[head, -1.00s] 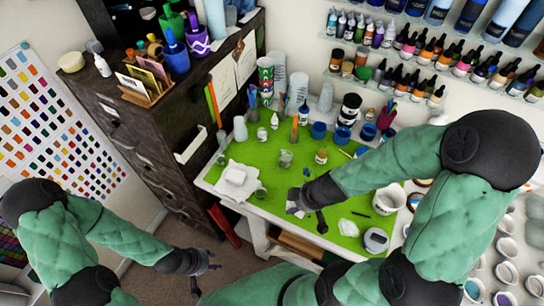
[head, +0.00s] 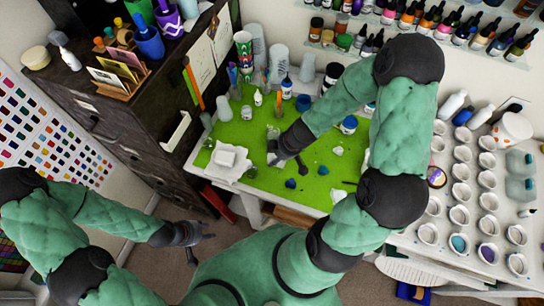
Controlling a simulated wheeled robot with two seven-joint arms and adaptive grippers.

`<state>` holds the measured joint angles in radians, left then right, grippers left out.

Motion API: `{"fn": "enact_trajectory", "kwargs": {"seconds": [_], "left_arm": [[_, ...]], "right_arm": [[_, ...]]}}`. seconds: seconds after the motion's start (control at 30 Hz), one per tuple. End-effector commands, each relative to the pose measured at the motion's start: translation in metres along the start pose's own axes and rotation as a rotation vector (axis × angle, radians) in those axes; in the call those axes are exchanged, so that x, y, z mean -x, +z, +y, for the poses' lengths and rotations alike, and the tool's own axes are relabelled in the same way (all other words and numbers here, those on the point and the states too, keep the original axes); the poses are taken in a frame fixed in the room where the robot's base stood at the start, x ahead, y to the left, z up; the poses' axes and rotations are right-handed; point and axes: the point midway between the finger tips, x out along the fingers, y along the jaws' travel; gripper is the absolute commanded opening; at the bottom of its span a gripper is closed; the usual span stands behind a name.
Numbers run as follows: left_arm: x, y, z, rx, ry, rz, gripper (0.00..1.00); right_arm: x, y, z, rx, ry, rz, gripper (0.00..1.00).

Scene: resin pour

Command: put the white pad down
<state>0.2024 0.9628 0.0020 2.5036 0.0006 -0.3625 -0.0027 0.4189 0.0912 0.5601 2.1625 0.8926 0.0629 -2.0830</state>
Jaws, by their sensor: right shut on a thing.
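My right gripper (head: 279,160) is over the green mat (head: 318,160), seen from above and partly hidden by its own wrist. It is shut on a small pale thing, the white pad (head: 271,157), of which only a little shows at the fingertips. I cannot tell whether the pad touches the mat. My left gripper (head: 205,240) is open and empty, low over the floor in front of the drawer cabinet.
A white block on crumpled white sheets (head: 226,161) lies at the mat's left. A clear cup (head: 273,132) stands just behind my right gripper. Bottles and stacked cups line the back. Several small cups (head: 460,193) fill the right side.

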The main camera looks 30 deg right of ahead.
Motion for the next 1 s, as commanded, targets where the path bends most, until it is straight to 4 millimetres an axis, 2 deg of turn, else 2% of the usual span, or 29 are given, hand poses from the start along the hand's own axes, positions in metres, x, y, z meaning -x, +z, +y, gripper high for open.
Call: {"fn": "enact_trajectory", "kwargs": {"seconds": [0.03,0.13,0.47,0.6,0.73,1.0], "left_arm": [[-0.006,0.000,-0.002,0.000,0.000,-0.001,0.40],[-0.009,0.000,-0.003,0.000,0.000,-0.001,0.40],[-0.012,0.000,-0.004,0.000,0.000,-0.001,0.40],[-0.024,-0.001,-0.009,0.000,0.000,-0.001,0.40],[-0.027,-0.001,-0.010,0.000,0.000,-0.001,0.40],[-0.026,-0.001,-0.009,0.000,0.000,-0.001,0.40]], "right_arm": [[-0.015,0.002,0.004,-0.002,-0.004,-0.002,0.25],[-0.029,0.000,0.014,-0.002,-0.003,-0.001,0.25],[-0.054,-0.002,0.029,-0.001,-0.003,-0.001,0.25],[-0.072,0.006,0.029,-0.003,-0.002,-0.001,0.25],[-0.079,0.009,0.029,-0.002,-0.001,0.000,0.25],[-0.078,0.009,0.029,0.000,-0.001,0.000,0.25]]}}
